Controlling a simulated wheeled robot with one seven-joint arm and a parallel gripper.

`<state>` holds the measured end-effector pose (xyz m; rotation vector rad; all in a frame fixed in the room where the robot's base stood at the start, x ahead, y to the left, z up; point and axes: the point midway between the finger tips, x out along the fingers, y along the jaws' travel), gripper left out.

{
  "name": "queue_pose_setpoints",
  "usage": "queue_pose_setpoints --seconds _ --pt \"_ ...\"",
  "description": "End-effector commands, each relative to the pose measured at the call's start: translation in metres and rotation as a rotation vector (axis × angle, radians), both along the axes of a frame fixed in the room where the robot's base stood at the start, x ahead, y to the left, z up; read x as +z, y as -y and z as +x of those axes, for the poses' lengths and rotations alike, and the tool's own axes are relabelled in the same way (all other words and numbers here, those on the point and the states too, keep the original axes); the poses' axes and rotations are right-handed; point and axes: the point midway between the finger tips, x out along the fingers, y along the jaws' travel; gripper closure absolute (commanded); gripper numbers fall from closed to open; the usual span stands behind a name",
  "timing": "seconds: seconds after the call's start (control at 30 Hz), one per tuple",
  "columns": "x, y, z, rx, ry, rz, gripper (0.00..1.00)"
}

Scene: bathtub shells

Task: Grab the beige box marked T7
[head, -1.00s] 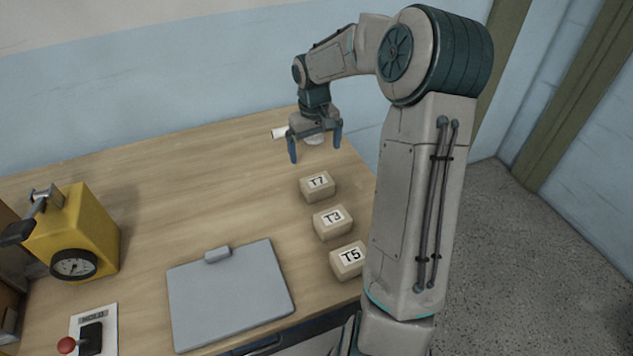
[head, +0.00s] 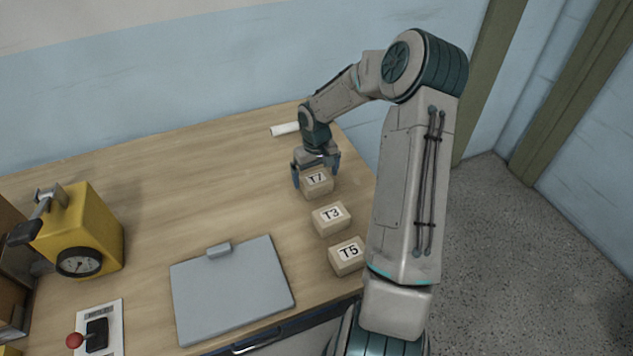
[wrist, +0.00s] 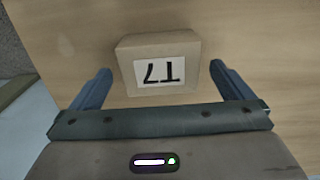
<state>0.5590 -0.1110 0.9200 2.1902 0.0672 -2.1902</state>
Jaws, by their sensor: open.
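The beige box marked T7 (head: 318,187) stands on the wooden table near its right side, at the far end of a row of boxes. In the wrist view the T7 box (wrist: 158,50) shows its white label upside down. My gripper (head: 317,180) is lowered at the box, pointing down, with its fingers to either side. In the wrist view my gripper (wrist: 163,82) is open, with the box between and slightly beyond the fingertips. Gaps show on both sides, and neither finger visibly touches it.
Boxes T3 (head: 331,219) and T5 (head: 348,256) stand nearer the front in the same row. A white roll (head: 285,129) lies behind. A grey clipboard (head: 230,290), a yellow gauge device (head: 88,230) and a red-knobbed joystick (head: 95,335) are to the left. The middle of the table (head: 200,190) is clear.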

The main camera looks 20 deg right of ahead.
Motion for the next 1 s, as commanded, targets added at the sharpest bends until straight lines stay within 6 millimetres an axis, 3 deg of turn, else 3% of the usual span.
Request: queue_pose_setpoints --seconds 0.2,0.5,0.7,1.0 --pt "-0.023 0.0 -0.001 -0.001 -0.001 0.001 0.0" --pt "-0.026 0.0 0.0 0.0 0.002 -0.001 0.0" --pt "-0.026 0.0 0.0 0.0 0.002 -0.001 0.52" --pt "-0.025 0.0 0.0 -0.001 0.002 -0.001 0.52"
